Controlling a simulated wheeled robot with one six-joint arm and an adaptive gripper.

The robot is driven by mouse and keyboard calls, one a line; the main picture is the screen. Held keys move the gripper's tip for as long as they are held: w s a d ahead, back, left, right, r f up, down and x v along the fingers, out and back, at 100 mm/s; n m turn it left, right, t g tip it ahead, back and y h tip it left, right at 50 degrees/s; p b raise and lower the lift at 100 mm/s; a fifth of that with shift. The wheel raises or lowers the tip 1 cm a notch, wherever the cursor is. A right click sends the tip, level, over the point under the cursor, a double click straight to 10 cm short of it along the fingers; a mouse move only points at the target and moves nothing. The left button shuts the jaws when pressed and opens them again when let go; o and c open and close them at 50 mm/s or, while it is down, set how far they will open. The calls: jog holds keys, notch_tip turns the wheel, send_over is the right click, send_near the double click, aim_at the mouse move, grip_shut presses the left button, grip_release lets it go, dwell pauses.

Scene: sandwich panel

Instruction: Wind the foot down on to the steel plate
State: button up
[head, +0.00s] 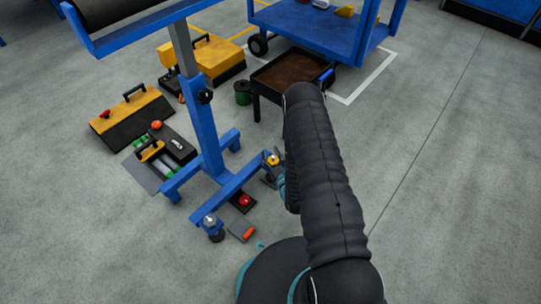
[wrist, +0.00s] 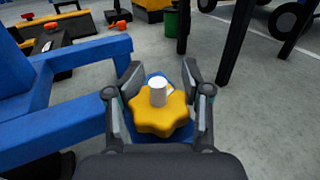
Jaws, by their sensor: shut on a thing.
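A yellow lobed knob (wrist: 158,112) with a pale cylindrical stud (wrist: 158,92) in its middle sits at the end of the blue stand's leg. It also shows in the head view (head: 273,160). My gripper (wrist: 160,100) has its two fingers on either side of the knob, shut on it from above. In the head view my gripper (head: 277,174) is partly hidden by my arm. The foot under the knob and any steel plate there are hidden in the wrist view and too small to make out in the head view.
The blue stand (head: 207,130) carries a dark roller. Yellow toolboxes (head: 135,112) and small items lie to the left. A dark plate with a red button (head: 243,201) lies near the leg. A blue cart (head: 310,28) stands behind. The floor at right is clear.

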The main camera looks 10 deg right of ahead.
jog(key=shift+s, duration=0.15)
jog(key=o, duration=0.9)
jog(key=shift+d, duration=0.1)
notch_tip(320, 180, up, 10)
